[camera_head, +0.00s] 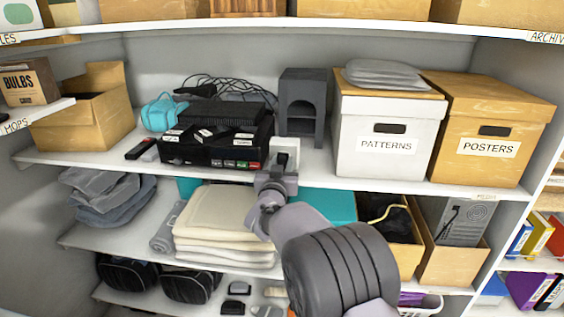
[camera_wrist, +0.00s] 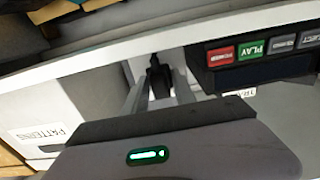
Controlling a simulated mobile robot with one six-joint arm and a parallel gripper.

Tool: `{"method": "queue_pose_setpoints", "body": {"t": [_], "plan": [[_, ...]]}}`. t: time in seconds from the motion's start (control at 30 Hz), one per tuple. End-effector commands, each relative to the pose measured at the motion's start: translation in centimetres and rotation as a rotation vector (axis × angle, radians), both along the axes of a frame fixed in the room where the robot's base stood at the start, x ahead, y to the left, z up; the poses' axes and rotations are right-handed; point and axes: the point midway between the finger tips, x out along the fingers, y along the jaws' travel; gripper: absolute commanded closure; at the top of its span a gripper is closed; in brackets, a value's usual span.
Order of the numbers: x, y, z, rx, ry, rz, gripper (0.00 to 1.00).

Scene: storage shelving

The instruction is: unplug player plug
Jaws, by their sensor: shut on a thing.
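The black player (camera_head: 215,150) sits on the middle shelf, with a row of buttons including a red and a green one. Its button panel shows at the right of the wrist view (camera_wrist: 262,55), where the scene is upside down. My gripper (camera_head: 281,163) is just right of the player, at the shelf's front edge, before a white upright block (camera_head: 287,147), perhaps a socket. In the wrist view, my gripper (camera_wrist: 158,88) has its two pale fingers around a small dark plug (camera_wrist: 157,72), and is shut on it. Whether the plug is still seated cannot be told.
Boxes marked PATTERNS (camera_head: 383,165) and POSTERS (camera_head: 480,170) fill the shelf's right. Dark cables (camera_head: 235,88) lie behind the player. Folded cream cloths (camera_head: 225,225) lie on the shelf below.

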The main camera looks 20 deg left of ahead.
Motion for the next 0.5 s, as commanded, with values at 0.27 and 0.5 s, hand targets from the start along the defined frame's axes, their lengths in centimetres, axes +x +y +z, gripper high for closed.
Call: {"method": "queue_pose_setpoints", "body": {"t": [0.27, 0.5], "plan": [[-0.6, -0.1, -0.1, 0.001, 0.000, 0.000, 1.00], [-1.5, -0.3, -0.1, 0.001, 0.000, 0.000, 1.00]]}}
